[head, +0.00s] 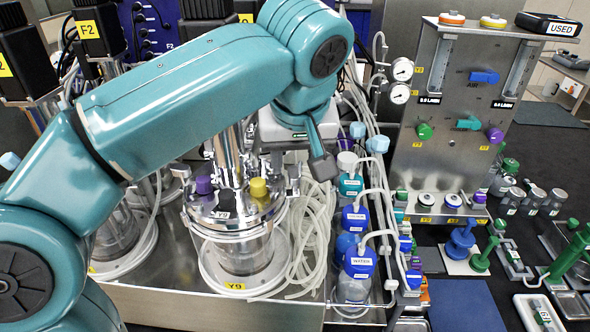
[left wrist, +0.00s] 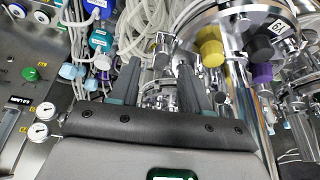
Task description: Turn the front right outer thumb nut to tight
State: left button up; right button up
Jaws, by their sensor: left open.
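The front glass bioreactor vessel marked Y9 (head: 243,250) stands on the steel bench, with a metal lid (head: 215,222) carrying yellow, purple and black caps. Bright metal clamp hardware (left wrist: 160,50) shows at the lid's edge between my left fingers in the left wrist view; I cannot tell for sure which piece is the front right outer thumb nut. My left gripper (head: 303,172) points down at the right side of the lid, and also shows in the left wrist view (left wrist: 159,66). Its fingers are apart with nothing clearly held. My arm hides part of the lid's back. My right gripper is not seen.
Coiled clear tubing (head: 312,225) lies just right of the vessel. Bottles with blue caps (head: 360,266) stand beyond it. A steel gas panel (head: 450,130) rises at the right. Another vessel (head: 115,235) stands on the left, close to the Y9 vessel.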

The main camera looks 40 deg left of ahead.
aim_at(294, 176)
pick_arm(q)
jog(key=shift+a+f, duration=0.1)
jog(key=shift+f, duration=0.7)
jog(key=shift+w+a+f, duration=0.3)
jog(key=shift+w+f, duration=0.1)
jog(key=shift+w, duration=0.05)
jog(key=shift+s+d+r, duration=0.1)
jog(key=shift+s+d, duration=0.05)
jog(key=shift+s, duration=0.15)
jog(key=c, duration=0.4)
grip_shut()
